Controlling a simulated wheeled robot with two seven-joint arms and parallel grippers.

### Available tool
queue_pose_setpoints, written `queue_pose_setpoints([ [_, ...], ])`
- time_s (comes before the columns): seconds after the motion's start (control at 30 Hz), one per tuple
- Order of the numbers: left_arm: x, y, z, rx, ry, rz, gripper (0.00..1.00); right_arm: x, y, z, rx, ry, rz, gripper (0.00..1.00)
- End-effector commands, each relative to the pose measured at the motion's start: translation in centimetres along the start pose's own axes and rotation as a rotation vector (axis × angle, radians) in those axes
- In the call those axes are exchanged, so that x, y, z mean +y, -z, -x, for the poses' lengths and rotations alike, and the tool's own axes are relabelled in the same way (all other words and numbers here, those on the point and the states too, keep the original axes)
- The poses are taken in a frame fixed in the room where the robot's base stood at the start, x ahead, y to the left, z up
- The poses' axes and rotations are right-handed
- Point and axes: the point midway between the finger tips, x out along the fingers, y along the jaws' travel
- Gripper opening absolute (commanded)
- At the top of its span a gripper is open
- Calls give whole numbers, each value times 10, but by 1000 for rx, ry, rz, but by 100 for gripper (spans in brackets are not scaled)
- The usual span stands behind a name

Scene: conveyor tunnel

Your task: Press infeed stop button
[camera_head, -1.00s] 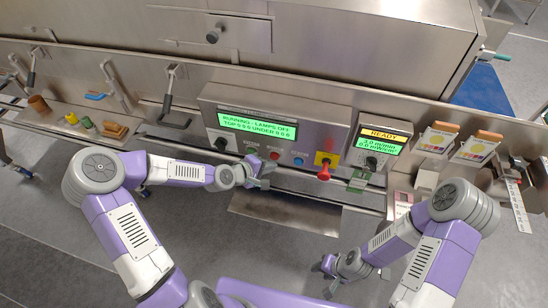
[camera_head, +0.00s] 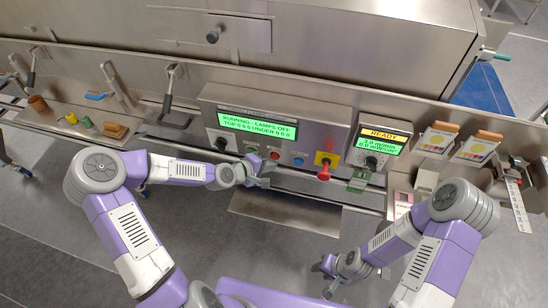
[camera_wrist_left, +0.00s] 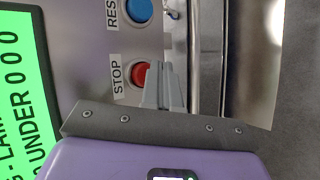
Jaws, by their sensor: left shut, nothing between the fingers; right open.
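The red stop button (camera_head: 274,155) is on the front of the control panel, left of a blue button (camera_head: 298,160). In the left wrist view the red button (camera_wrist_left: 137,74) is beside a "STOP" label. My left gripper (camera_head: 264,170) is just below and left of the red button in the head view. In the wrist view its fingers (camera_wrist_left: 165,72) are shut and empty, and their tips overlap the button's right edge. I cannot tell whether they touch it. My right gripper (camera_head: 325,280) is open and low at the right, away from the panel.
A red lever on a yellow plate (camera_head: 325,160) sits right of the buttons. The green running display (camera_head: 257,126) is above, and a ready display (camera_head: 384,140) is to the right. A metal ledge (camera_head: 285,212) lies below the left gripper. A metal rail runs beneath the panel.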

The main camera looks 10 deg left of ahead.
Motion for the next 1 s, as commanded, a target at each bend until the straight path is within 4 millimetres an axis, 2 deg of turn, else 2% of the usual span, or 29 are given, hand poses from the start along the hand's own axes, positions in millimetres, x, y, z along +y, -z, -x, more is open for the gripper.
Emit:
queue_pose_setpoints([
  [1.0,5,5,-8,-1,1,0,0,0,0,-1,0,0,0,43],
])
